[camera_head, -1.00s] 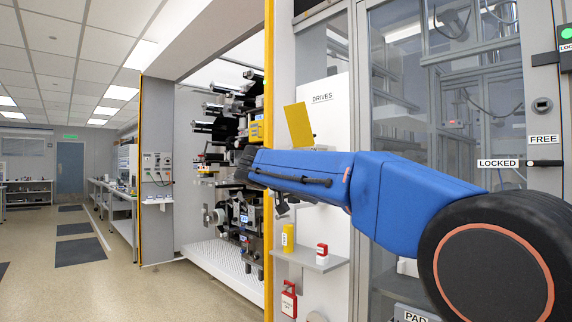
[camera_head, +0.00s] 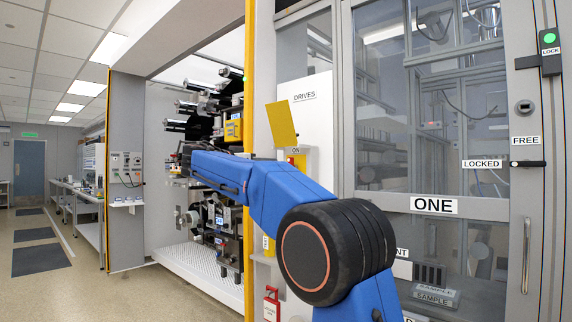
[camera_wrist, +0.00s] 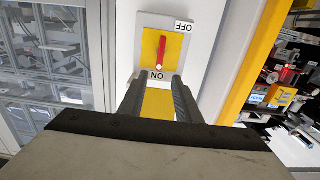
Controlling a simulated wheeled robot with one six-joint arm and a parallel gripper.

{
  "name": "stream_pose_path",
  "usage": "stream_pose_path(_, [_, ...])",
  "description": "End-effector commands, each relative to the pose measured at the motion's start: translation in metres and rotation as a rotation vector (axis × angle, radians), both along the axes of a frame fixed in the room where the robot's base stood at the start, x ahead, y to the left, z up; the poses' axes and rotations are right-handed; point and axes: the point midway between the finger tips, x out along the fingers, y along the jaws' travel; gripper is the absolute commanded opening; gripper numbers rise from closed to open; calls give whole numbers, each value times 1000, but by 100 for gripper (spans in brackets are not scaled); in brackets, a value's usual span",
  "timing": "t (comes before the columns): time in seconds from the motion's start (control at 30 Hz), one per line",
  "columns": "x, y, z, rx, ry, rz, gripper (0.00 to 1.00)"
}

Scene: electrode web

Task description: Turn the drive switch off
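The drive switch is a red lever (camera_wrist: 161,52) on a yellow plate with a pale surround, seen upside down in the wrist view. Its light tip points to the ON label (camera_wrist: 157,75); the OFF label (camera_wrist: 184,27) is at the other end. In the head view part of the switch (camera_head: 298,162) shows under the DRIVES sign, with ON legible. A yellow flap (camera_head: 282,123) stands tilted above it, and yellow (camera_wrist: 158,103) also shows between my fingers. My gripper (camera_wrist: 155,85) is open, its fingertips apart just short of the ON label. My arm hides it in the head view.
A yellow post (camera_head: 250,200) and the roller machinery (camera_head: 212,220) stand left of the switch panel. Glazed cabinet doors (camera_head: 440,130) with LOCKED and FREE labels are to the right. A red tag (camera_head: 271,303) hangs low. Open floor lies at far left.

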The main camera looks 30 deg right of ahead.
Motion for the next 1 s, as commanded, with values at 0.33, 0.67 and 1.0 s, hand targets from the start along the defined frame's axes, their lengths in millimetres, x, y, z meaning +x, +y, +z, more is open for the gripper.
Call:
stream_pose_path(0.33, [21,-60,-1,0,2,-3,30])
stream_pose_path(0.67, [36,-100,-1,1,1,-1,30])
stream_pose_path(1.0, [39,-108,0,1,1,1,30])
